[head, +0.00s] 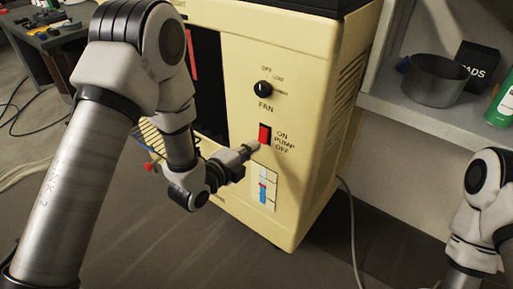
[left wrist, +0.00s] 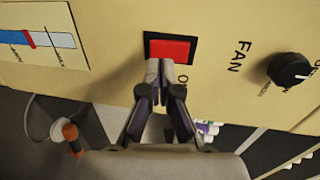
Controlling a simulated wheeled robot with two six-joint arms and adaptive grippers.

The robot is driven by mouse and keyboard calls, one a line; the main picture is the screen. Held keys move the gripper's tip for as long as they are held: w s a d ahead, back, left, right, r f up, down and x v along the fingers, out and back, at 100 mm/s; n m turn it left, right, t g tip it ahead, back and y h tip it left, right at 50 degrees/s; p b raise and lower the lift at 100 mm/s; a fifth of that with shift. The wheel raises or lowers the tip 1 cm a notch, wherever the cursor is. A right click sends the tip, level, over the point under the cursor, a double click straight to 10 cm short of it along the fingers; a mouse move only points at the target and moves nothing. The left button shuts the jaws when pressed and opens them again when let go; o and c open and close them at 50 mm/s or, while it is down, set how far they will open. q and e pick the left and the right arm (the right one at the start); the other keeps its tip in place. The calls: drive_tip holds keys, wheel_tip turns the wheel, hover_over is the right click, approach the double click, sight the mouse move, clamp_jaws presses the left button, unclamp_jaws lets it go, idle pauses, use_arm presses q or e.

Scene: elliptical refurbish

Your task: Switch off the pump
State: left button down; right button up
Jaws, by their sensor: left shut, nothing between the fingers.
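The cream-coloured cooler (head: 310,105) stands in the middle of the head view, with its control panel facing me. The red pump switch (head: 265,134) sits in a black frame between the fan knob and the level gauge, with "ON PUMP OFF" printed beside it. It also shows in the left wrist view (left wrist: 170,49). My left gripper (head: 253,148) is shut and empty, its fingertips at the lower part of the switch. In the left wrist view the fingertips (left wrist: 160,66) overlap the switch's edge; I cannot tell whether they touch it. My right gripper is out of view.
The fan knob (head: 263,88) is above the switch, and the level gauge (head: 264,187) is below it. A shelf (head: 400,106) at the right holds a dark pot (head: 435,80), a black box and a green can. A cable runs down beside the cooler.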

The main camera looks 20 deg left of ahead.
sight(263, 135)
use_arm(q)
drive_tip(key=shift+x, duration=1.2)
